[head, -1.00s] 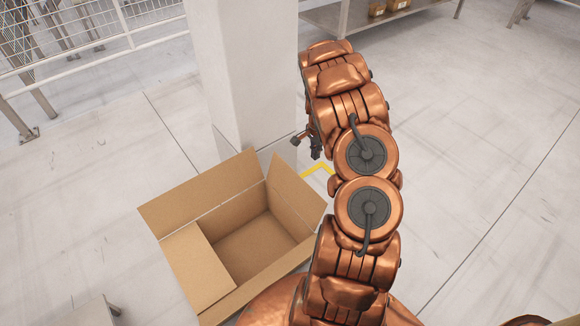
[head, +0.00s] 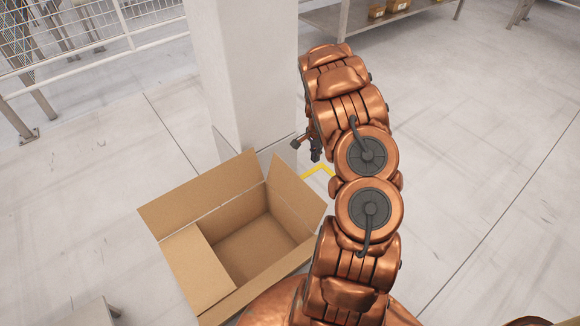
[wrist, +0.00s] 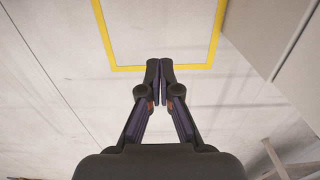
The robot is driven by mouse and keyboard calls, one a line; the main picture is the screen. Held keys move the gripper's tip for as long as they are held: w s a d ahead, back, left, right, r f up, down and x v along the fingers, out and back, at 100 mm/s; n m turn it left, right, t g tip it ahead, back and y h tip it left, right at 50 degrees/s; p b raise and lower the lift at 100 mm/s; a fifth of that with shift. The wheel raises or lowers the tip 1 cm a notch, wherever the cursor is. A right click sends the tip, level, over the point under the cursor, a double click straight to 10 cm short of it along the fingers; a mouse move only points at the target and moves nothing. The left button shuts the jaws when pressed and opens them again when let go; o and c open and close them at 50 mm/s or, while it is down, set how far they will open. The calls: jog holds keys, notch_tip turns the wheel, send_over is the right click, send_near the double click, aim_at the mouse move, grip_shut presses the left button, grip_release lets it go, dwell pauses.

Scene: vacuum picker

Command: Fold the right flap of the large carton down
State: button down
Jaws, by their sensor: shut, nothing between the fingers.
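The large carton (head: 196,197) stands open on the floor at lower left of the head view. Its right flap (head: 294,196) stands up, tilted a little outward. Its left flap lies folded inward over the left part of the opening, and the far and near flaps slope outward. My gripper (head: 303,146) is beyond the right flap and apart from it, partly hidden by my arm. In the wrist view my gripper (wrist: 166,64) is shut with its fingertips together and nothing between them. The carton does not show in the wrist view.
A white pillar (head: 246,75) stands just behind the carton. A yellow floor marking (head: 318,168) shows near the carton's right flap and in the wrist view (wrist: 160,68). A metal shelf (head: 385,14) with small boxes stands at the back. The floor at right is clear.

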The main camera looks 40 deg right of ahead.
aim_at(294, 192)
jog(key=shift+f, duration=0.15)
dwell(0.4)
notch_tip(294, 192, down, 12)
jog(key=b, duration=0.4)
dwell(2.2)
jog(key=shift+a, duration=0.25)
jog(key=shift+a, duration=0.8)
jog(key=shift+a, duration=0.1)
